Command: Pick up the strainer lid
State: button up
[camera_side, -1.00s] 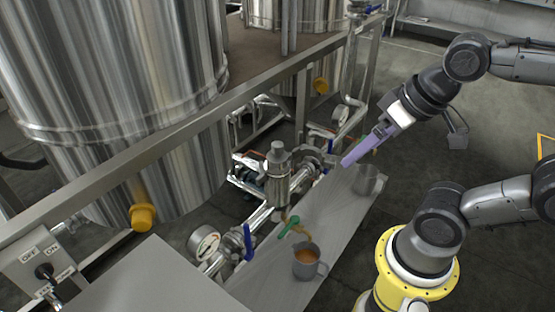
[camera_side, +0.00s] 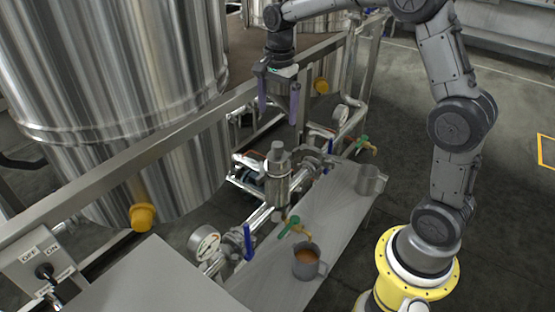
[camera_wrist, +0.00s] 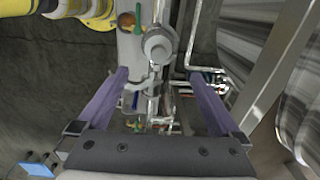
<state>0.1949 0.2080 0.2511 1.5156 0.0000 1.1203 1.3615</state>
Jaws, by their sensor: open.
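The strainer lid (camera_side: 278,152) is a grey metal cap with a knob on top, sitting on the upright strainer body (camera_side: 275,185) in the pipework. In the wrist view the lid (camera_wrist: 157,45) shows from above as a round grey disc, toward the top of the picture. My gripper (camera_side: 278,117) points down with its two purple fingers spread wide and nothing between them. It appears above the lid in the side view, with a clear gap. In the wrist view the gripper (camera_wrist: 158,76) has its fingers on either side of the pipe, and the lid lies beyond the fingertips.
A large steel tank (camera_side: 110,90) and a metal frame rail (camera_side: 130,165) stand to the left. A grey shelf (camera_side: 325,225) holds a mug of brown liquid (camera_side: 306,262) and an empty metal cup (camera_side: 370,181). A gauge (camera_side: 204,243) and a blue valve handle (camera_side: 248,242) are near the strainer.

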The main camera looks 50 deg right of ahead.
send_near(277, 155)
jog(key=shift+g, duration=0.3)
jog(key=f, duration=0.1)
jog(key=d+f, duration=0.1)
jog(key=f, duration=0.3)
jog(key=shift+w+d+f, duration=0.15)
jog(key=shift+w+d, duration=0.2)
jog(key=shift+w, duration=0.05)
jog(key=shift+w+f, duration=0.15)
jog(key=shift+f, duration=1.45)
jog(key=shift+w+f, duration=0.1)
jog(key=shift+f, duration=1.5)
jog(key=c, duration=1.5)
jog(key=shift+r, duration=0.1)
grip_shut()
